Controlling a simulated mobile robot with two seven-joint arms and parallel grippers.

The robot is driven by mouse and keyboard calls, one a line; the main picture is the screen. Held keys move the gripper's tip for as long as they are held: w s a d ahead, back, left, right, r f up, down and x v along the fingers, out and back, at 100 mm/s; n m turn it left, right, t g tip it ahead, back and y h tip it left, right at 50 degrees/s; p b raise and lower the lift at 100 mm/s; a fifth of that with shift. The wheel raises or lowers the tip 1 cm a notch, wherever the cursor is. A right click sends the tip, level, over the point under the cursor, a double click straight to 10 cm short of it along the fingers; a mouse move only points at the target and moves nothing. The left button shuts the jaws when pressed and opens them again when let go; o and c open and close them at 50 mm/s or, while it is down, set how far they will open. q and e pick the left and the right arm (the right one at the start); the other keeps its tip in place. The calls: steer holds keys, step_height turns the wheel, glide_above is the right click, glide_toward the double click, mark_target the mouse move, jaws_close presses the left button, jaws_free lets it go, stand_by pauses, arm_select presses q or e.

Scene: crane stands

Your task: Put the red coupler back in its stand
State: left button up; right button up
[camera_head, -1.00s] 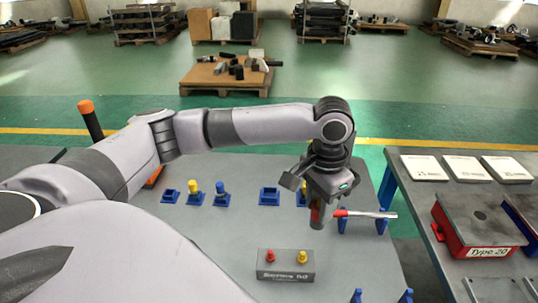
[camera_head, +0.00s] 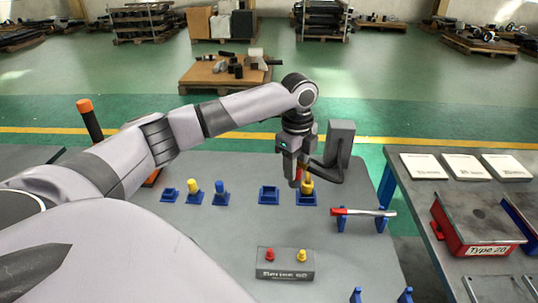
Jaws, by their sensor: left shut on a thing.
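My left gripper (camera_head: 298,178) reaches down over the far right part of the grey table, shut on the red coupler (camera_head: 299,172), of which only a small red part shows between the fingers. Just right of and partly behind the fingers, a yellow coupler (camera_head: 308,187) stands in a blue stand (camera_head: 306,200). An empty blue stand (camera_head: 269,196) is to the left of it, and another empty blue stand (camera_head: 169,196) is at the left. I cannot tell whether the held coupler touches anything. My right gripper is not in view.
Another yellow coupler (camera_head: 192,188) and a blue coupler (camera_head: 220,187) stand in blue stands. A red-handled tool (camera_head: 362,212) lies on blue supports. A grey button box (camera_head: 285,266) is nearer. A dark grey upright bracket (camera_head: 341,145) stands behind the gripper.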

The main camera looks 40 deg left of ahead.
arm_select(q)
steer(key=a+f+m, duration=0.2)
steer(key=a+m, duration=0.7)
steer(key=shift+w+a+m, duration=0.15)
steer(key=shift+w+m, duration=0.15)
steer(key=shift+m, duration=0.1)
steer(key=shift+f, duration=0.1)
steer(key=shift+f+b, duration=1)
steer(key=shift+f, duration=1.8)
steer(key=shift+f, duration=0.15)
steer(key=shift+f+b, duration=0.4)
steer(key=shift+f, duration=0.95)
steer(key=o, duration=1.2)
